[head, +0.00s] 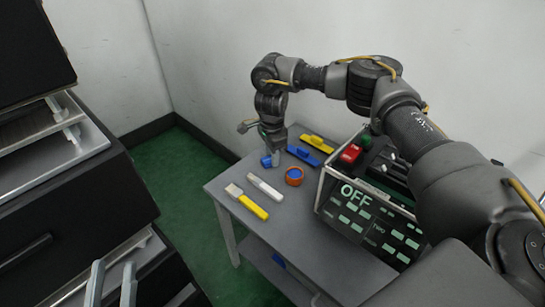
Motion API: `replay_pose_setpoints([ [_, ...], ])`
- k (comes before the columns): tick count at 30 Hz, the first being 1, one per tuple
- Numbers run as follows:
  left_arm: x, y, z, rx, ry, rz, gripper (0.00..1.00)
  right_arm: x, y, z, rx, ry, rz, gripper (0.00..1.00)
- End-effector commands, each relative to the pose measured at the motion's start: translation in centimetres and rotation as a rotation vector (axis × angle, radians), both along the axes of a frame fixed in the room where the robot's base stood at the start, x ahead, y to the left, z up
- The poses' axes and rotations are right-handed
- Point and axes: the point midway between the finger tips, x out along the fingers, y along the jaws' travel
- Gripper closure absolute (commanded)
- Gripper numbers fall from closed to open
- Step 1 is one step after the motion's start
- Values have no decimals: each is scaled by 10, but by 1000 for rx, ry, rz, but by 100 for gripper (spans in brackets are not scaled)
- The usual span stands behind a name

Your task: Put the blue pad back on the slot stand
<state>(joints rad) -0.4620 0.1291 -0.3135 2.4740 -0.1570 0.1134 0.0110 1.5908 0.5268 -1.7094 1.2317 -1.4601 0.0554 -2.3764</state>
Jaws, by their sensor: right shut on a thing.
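My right gripper (274,157) points down over the back left part of the grey table. It is shut on a small blue piece, which I take for the blue pad (265,161); the fingers hide part of it. I cannot tell whether the pad touches the tabletop. A longer blue piece (304,157) with a raised part lies just right of the gripper. I cannot tell for sure which object is the slot stand. My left gripper (112,284) seems to be the two separated grey fingers at the bottom left, open and empty.
On the table (300,232) lie a yellow piece (316,144), an orange round holder with blue inside (294,176), a white-handled tool (264,187) and a yellow-handled tool (247,202). A black panel box marked OFF (366,213) stands right. Dark drawers (55,190) stand left.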

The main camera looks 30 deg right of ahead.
Motion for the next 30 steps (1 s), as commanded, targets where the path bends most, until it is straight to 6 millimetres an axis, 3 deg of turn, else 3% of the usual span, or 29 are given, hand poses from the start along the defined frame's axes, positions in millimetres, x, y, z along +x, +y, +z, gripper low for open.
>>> replay_pose_setpoints([
  [10, 0, 0, 1, 0, -1, 1, 64, 0, 0, -2, 0, 0, 0, 92],
  [11, 0, 0, 1, -1, -2, 1, 64, 0, 0, -2, 0, 0, 0, 68],
  [15, 0, 0, 1, 0, -1, 1, 64, 0, 0, -2, 0, 0, 0, 50],
  [25, 0, 1, 1, 0, -1, 1, 64, 0, 0, 1, 1, -1, 1, 49],
  [30, 1, -7, -7, 47, 88, -14, 64, 1, 0, 22, 1, -3, 3, 49],
])
